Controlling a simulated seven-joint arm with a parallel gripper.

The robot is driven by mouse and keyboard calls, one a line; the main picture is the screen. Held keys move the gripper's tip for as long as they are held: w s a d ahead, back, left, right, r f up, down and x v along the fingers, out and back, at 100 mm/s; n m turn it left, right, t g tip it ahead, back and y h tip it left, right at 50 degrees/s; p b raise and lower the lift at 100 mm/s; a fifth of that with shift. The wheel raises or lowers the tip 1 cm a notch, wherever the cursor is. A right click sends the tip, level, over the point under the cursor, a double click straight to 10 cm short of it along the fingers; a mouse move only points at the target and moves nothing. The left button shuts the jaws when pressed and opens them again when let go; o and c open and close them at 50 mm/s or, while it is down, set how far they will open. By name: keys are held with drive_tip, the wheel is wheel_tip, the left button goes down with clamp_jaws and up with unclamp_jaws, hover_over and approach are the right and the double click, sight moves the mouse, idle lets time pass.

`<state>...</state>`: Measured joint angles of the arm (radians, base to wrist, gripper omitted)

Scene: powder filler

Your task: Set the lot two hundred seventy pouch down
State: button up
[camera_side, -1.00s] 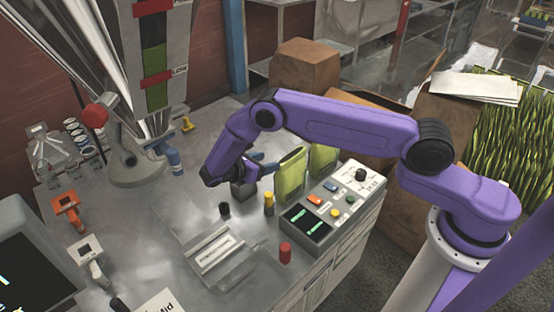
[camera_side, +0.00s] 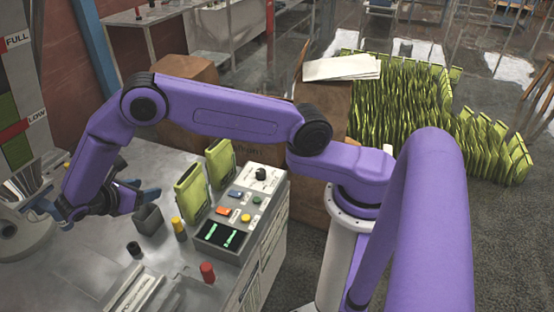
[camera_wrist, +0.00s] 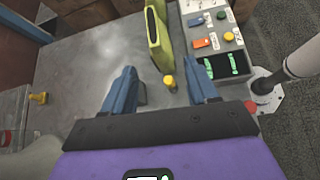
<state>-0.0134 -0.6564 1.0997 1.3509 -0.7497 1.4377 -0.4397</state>
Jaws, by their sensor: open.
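Two green pouches stand upright beside the button panel in the side view: a nearer pouch (camera_side: 191,196) and a farther pouch (camera_side: 220,164). No lot number is readable on either. My gripper (camera_side: 142,192) is open and empty, to the left of the nearer pouch and apart from it. In the wrist view its blue fingers are spread wide, with nothing between the tips (camera_wrist: 162,88). A green pouch (camera_wrist: 154,42) stands beyond the fingers there, seen nearly edge-on.
A grey open cup (camera_side: 148,219), a yellow-topped post (camera_side: 179,229), a black knob (camera_side: 134,249) and a red button (camera_side: 207,271) are near the pouches. The button panel (camera_side: 247,200) borders them on the right. Many green pouches (camera_side: 440,115) stand on the floor behind.

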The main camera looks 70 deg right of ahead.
drive_tip(key=s+d+r+m+y, duration=0.1)
drive_tip(key=s+r+y, duration=0.1)
drive_tip(key=s+r, duration=0.2)
drive_tip(key=s+d+r+m+y, duration=0.1)
drive_tip(key=s+r+y, duration=0.2)
drive_tip(key=s, duration=0.8)
drive_tip(key=s+r+m+y, duration=0.1)
drive_tip(key=s+r+y, duration=0.2)
drive_tip(key=s+r, duration=0.3)
drive_tip(key=shift+s+d+r, duration=0.4)
drive_tip(key=shift+s, duration=0.8)
drive_tip(key=shift+o, duration=0.4)
drive_tip(key=s+d+m+y, duration=0.1)
drive_tip(key=s+d+y, duration=0.2)
drive_tip(key=s, duration=0.8)
drive_tip(key=shift+d+r+m+y, duration=0.3)
drive_tip(key=shift+d+r+m, duration=0.1)
drive_tip(key=shift+d, duration=0.35)
drive_tip(key=shift+f, duration=0.1)
